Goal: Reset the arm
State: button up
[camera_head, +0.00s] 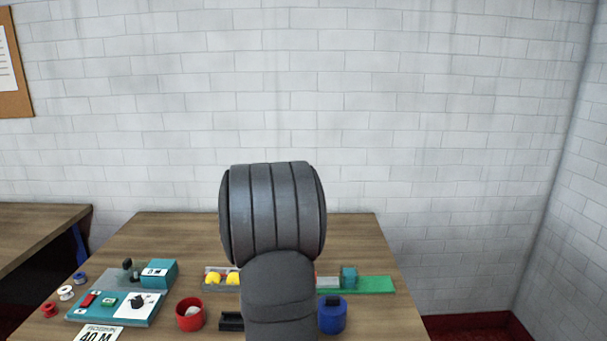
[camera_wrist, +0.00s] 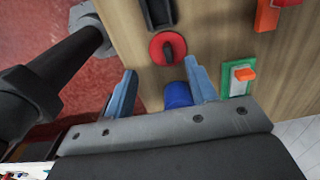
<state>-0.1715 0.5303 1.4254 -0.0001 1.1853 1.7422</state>
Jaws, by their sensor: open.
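My gripper (camera_wrist: 163,78) shows in the wrist view with its two blue-grey fingers spread apart and nothing held between them. A blue cup (camera_wrist: 178,95) appears partly between the fingers, lower down, cut off by the gripper body; I cannot tell its distance. A red round thing (camera_wrist: 167,48) lies just beyond the fingertips. In the head view my dark grey arm stands upright in the middle, in front of the wooden table (camera_head: 150,228), and hides the gripper and part of the tabletop.
In the head view, a red cup (camera_head: 190,314) and a blue cup (camera_head: 332,316) flank my arm. A teal board (camera_head: 143,313) with small parts lies at left, beside several spools (camera_head: 66,293). A green strip (camera_head: 372,285) lies at right. The table's back is clear.

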jog(key=a+f, duration=0.2)
jog(key=a, duration=0.1)
jog(key=a+f, duration=0.3)
jog(key=a, duration=0.1)
jog(key=a+f, duration=0.2)
jog(key=a, duration=0.2)
jog(key=shift+w+a+f, duration=0.1)
jog(key=shift+w+f, duration=0.2)
jog(key=shift+w, duration=0.05)
jog(key=shift+o, duration=0.5)
jog(key=o, duration=0.3)
jog(key=shift+w, duration=0.1)
jog(key=o, duration=0.7)
jog(key=w+n, duration=0.1)
jog(key=w+a+r+n, duration=0.1)
jog(key=shift+w+a+r, duration=0.15)
jog(key=shift+w+r, duration=0.05)
jog(key=shift+w, duration=0.2)
jog(key=shift+c, duration=0.2)
jog(key=w+a+r+n+t+h, duration=0.2)
jog(key=w+a+r+n+h, duration=0.35)
jog(key=w+r+n, duration=0.85)
jog(key=f, duration=0.4)
jog(key=d+f+n+y, duration=0.1)
jog(key=f, duration=0.2)
jog(key=w+d+f+n, duration=0.1)
jog(key=f, duration=0.3)
jog(key=shift+f+y, duration=0.25)
jog(key=shift+f, duration=0.05)
